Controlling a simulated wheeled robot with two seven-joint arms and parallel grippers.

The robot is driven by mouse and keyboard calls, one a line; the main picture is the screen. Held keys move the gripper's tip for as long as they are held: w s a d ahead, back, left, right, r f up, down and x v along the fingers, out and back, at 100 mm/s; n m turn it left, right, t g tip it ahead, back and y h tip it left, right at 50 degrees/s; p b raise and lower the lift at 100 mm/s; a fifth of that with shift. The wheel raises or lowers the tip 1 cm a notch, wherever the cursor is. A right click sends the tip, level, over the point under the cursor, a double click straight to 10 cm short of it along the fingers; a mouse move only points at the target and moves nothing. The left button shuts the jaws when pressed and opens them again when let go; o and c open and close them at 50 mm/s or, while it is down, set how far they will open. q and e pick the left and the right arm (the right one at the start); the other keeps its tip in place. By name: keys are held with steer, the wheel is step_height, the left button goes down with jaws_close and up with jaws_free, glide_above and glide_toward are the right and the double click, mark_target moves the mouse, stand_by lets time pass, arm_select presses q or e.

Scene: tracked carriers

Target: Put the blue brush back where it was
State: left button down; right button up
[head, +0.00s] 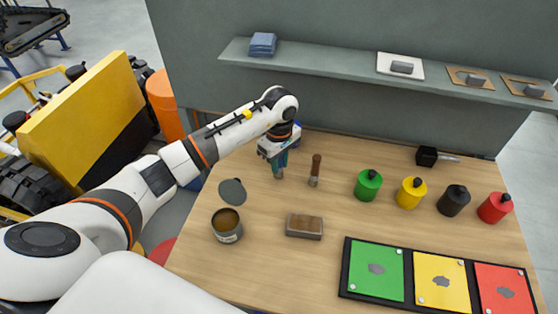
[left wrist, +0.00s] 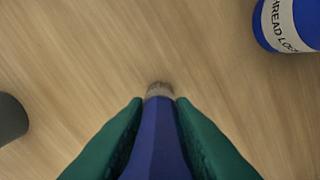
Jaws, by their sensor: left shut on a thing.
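My left gripper (head: 276,160) is over the back left of the wooden table, pointing down. It is shut on the blue brush. In the left wrist view, the brush's blue handle (left wrist: 153,140) lies between the green fingers (left wrist: 152,130), with a pale metal collar and short tip (left wrist: 158,89) beyond them. In the head view the gripper hides most of the brush; I cannot tell whether its tip touches the table. A brown-handled tool (head: 316,168) stands just right of the gripper. My right gripper is not in view.
An open tin (head: 227,224), a dark disc (head: 233,191) and a brown block (head: 304,226) are nearby. Green (head: 368,185), yellow, black and red containers stand right, behind a coloured panel (head: 345,270). A blue bottle (left wrist: 285,25) is close to the gripper. A shelf (head: 330,64) runs behind.

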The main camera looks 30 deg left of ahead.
arm_select(q)
steer(key=shift+f, duration=0.35)
steer(key=c, duration=1.2)
jaws_free()
steer(key=shift+c, duration=0.2)
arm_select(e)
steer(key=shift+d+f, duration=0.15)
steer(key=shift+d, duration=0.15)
arm_select(q)
steer(key=shift+r, duration=0.1)
steer(key=shift+r, duration=0.2)
step_height(320, 180, up, 11)
steer(key=shift+f+b, duration=0.15)
steer(key=shift+b, duration=1.1)
steer(key=shift+r, duration=0.55)
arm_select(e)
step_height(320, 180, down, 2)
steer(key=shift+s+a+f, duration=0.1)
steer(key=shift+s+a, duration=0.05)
arm_select(q)
steer(key=shift+d, duration=0.1)
